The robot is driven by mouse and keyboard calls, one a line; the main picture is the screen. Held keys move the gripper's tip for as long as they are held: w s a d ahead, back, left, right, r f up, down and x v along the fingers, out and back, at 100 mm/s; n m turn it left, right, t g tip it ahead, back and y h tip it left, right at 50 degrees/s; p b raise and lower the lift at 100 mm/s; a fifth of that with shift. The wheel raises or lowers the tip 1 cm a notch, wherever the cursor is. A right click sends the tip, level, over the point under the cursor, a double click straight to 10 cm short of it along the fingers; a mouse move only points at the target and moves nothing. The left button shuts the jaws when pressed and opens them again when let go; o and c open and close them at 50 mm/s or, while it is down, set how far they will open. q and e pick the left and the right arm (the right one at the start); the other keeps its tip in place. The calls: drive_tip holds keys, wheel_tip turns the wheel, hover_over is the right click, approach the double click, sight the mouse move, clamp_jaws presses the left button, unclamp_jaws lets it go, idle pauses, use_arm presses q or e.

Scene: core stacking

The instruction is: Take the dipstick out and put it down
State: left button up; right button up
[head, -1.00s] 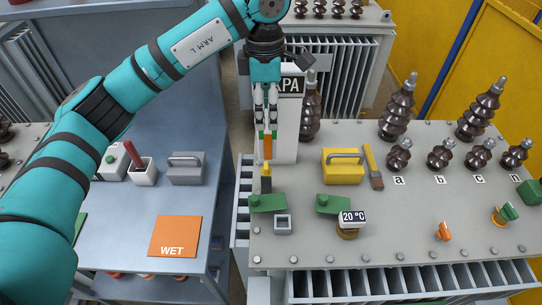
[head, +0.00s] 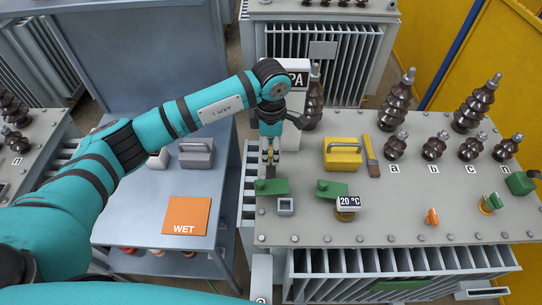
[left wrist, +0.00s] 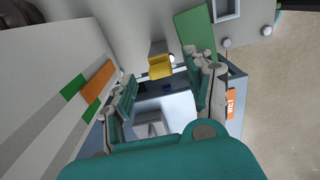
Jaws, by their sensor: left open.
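The dipstick's yellow handle (left wrist: 160,66) shows in the left wrist view, between and beyond the two fingers. In the head view the dipstick is hidden behind my left gripper. My left gripper (head: 269,160) points down over the left edge of the grey transformer lid (head: 400,215), just behind a green valve (head: 270,187). In the left wrist view my left gripper (left wrist: 166,88) has its fingers spread wide with nothing held. I cannot tell whether a finger touches the handle. My right gripper is not in view.
The white tank (head: 294,105) with an orange and green gauge (left wrist: 98,80) stands close behind. A yellow box (head: 342,160), a brush (head: 370,165) and brown bushings (head: 400,98) are to the right. An orange WET pad (head: 187,216) and grey box (head: 196,160) lie on the left bench.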

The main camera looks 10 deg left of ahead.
use_arm(q)
wheel_tip(320, 180, down, 2)
drive_tip(key=shift+f, duration=0.2)
drive_tip(key=c, duration=0.6)
clamp_jaws()
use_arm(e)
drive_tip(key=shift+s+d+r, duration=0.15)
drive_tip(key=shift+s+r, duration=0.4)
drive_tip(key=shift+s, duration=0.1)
